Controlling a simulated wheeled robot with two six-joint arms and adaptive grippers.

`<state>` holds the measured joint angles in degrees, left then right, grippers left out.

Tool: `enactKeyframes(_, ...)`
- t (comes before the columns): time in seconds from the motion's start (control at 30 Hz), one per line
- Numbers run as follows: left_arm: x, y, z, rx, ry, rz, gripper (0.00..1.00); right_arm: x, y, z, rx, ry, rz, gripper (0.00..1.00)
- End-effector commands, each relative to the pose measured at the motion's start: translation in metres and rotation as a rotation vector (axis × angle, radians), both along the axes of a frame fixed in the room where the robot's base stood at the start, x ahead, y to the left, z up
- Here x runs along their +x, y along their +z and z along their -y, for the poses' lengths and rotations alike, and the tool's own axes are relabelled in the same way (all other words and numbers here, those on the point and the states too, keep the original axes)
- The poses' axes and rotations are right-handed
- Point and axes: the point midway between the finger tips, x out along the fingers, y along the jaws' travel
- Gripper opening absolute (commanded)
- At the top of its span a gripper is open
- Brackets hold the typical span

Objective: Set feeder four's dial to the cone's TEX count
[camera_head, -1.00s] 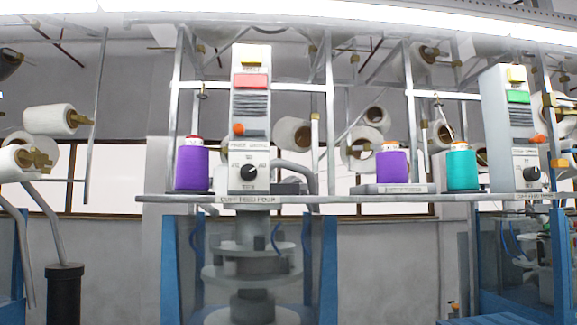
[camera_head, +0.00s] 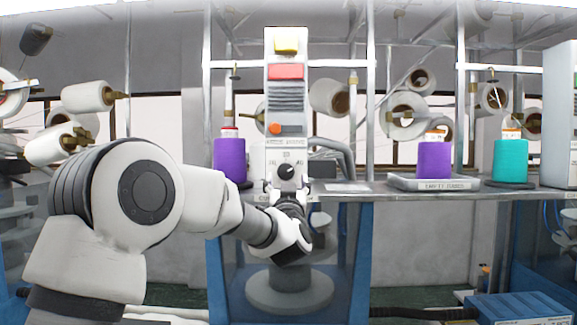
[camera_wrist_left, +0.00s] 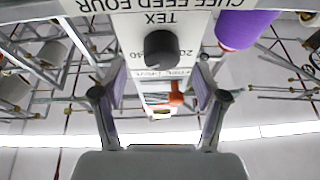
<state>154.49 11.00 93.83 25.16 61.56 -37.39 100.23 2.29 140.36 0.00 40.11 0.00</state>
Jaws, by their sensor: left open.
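The feeder (camera_head: 286,100) is a grey upright panel with yellow, red and orange parts. Its black dial (camera_head: 287,172) is on the lower front; its pointer setting is too small to read surely. In the left wrist view, the dial (camera_wrist_left: 158,48) appears upside down beside "TEX" and "CUFF FEED FOUR" lettering. My left gripper (camera_head: 290,197) is just below the dial in the head view. Its open fingers (camera_wrist_left: 162,85) frame the dial area from both sides, with no visible contact. A purple cone (camera_head: 229,158) stands left of the panel; its TEX count is unreadable. My right gripper is out of view.
A second purple cone (camera_head: 434,160) stands on a tray labelled "EMPTY CONES" (camera_head: 450,184). A teal cone (camera_head: 510,160) stands farther right. The narrow shelf (camera_head: 400,196) runs below them. A blue box (camera_head: 520,306) is at the lower right.

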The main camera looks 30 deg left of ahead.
Motion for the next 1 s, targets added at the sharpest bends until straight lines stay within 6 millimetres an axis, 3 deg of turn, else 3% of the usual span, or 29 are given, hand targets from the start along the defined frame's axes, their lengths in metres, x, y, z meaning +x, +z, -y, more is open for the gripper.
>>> enactKeyframes(0.03,0.008,0.011,-0.006,-0.001,0.001,-0.001,0.72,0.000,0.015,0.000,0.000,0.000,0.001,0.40)
enactKeyframes(0.13,0.021,0.016,-0.014,0.000,0.001,-0.001,0.72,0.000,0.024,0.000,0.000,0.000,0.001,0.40)
enactKeyframes(0.47,0.030,0.014,-0.020,0.000,0.000,-0.002,0.72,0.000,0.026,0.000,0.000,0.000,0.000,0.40)
enactKeyframes(0.5,0.030,0.014,-0.020,0.000,0.000,-0.002,0.65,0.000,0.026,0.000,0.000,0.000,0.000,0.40)
enactKeyframes(0.6,0.030,0.014,-0.020,0.000,0.000,-0.002,0.29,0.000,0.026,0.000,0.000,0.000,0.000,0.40)
enactKeyframes(0.67,0.030,0.014,-0.020,0.000,0.000,-0.002,0.11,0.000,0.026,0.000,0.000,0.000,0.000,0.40)
enactKeyframes(1.0,0.030,0.014,-0.019,-0.013,0.000,0.006,0.11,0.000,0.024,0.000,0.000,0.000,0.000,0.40)
